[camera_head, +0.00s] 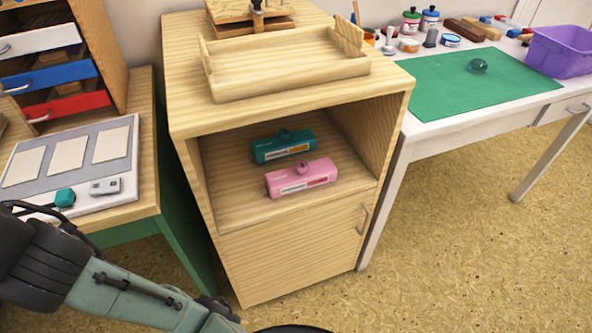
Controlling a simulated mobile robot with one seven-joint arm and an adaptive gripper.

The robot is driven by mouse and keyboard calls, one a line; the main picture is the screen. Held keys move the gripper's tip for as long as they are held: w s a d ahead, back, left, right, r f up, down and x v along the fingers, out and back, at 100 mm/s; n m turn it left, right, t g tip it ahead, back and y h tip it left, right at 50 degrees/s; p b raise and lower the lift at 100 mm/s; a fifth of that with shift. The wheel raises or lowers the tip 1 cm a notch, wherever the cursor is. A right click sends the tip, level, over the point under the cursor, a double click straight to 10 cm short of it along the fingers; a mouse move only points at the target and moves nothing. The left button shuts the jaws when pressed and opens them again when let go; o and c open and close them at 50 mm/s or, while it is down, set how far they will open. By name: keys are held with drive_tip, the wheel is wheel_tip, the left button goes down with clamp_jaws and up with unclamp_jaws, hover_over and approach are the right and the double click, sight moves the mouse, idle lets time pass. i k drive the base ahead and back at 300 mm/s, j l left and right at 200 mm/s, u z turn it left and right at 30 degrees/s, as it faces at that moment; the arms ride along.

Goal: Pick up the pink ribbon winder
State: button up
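The pink ribbon winder (300,180), a long pink block with a knob on top and a printed label on its front, lies on the open shelf (237,200) of the wooden cabinet. It is near the shelf's front edge, to the right of the middle. A similar teal winder (282,147) lies just behind it. Part of my arm crosses the bottom left of the picture, in front of and below the shelf. My gripper is not visible, so I cannot see its fingers.
A wooden tray (285,84) stands on the cabinet top above the shelf. The cabinet side walls bound the shelf. A table with a grey board (120,181) stands left; a white table with a green mat (478,100) and purple bin (560,52) stands right. The shelf's left part is bare.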

sight(280, 183)
drive_tip(key=l+u, duration=0.2)
drive_tip(key=u, duration=0.2)
drive_tip(key=l+u, duration=0.2)
drive_tip(key=u, duration=0.2)
drive_tip(key=l+u, duration=0.2)
drive_tip(key=u, duration=0.25)
drive_tip(key=k+l+u, duration=0.25)
drive_tip(key=l, duration=0.25)
drive_tip(key=k+l+u, duration=0.2)
drive_tip(key=l, duration=0.25)
drive_tip(key=k+l, duration=0.15)
drive_tip(key=l, duration=0.2)
drive_tip(key=k+l+u, duration=0.1)
drive_tip(key=l, duration=0.25)
